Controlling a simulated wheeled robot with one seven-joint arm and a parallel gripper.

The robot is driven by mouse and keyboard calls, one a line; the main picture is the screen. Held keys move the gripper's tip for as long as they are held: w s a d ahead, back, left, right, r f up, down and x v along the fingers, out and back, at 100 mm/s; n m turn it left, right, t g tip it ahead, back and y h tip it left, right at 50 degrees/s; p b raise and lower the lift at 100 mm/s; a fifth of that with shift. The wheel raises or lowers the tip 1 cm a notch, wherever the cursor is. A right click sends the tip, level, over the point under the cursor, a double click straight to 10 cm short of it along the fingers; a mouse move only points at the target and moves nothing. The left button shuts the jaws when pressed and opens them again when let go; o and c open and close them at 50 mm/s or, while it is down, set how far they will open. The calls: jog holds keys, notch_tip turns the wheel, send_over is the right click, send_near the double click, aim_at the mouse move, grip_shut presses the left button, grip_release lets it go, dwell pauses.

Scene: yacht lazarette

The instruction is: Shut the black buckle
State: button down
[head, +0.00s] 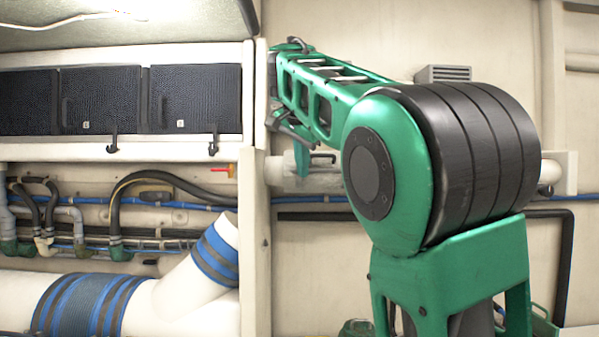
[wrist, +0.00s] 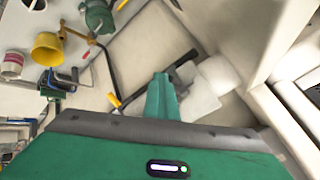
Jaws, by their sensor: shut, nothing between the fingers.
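I cannot make out the black buckle for certain in either view. My gripper (wrist: 161,92) shows in the wrist view as green fingers closed together, with nothing seen between them. Just beyond the fingertips is a dark elongated thing (wrist: 184,60), too small to identify and partly hidden by the fingers. In the head view my gripper (head: 302,160) hangs at the far end of my green arm, in front of a pale horizontal pipe; its fingertips are small there. Two small black hooks (head: 113,140) (head: 213,142) hang below the dark locker doors at the left.
Dark locker doors (head: 100,98) and a wide white pipe with blue bands (head: 85,303) fill the left. A small red valve handle (head: 222,170) sits by the post. In the wrist view, a yellow cup-like thing (wrist: 47,48) and a can (wrist: 12,64) stand at left. My arm hides much of the right.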

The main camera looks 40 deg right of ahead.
jog(key=shift+w, duration=0.1)
jog(key=shift+w+d+r, duration=0.1)
jog(key=shift+w+r, duration=0.15)
jog(key=shift+r, duration=0.35)
jog(key=s+v, duration=0.1)
jog(key=v, duration=1)
jog(key=shift+d, duration=0.2)
dwell(0.9)
jog(key=shift+s+f, duration=0.1)
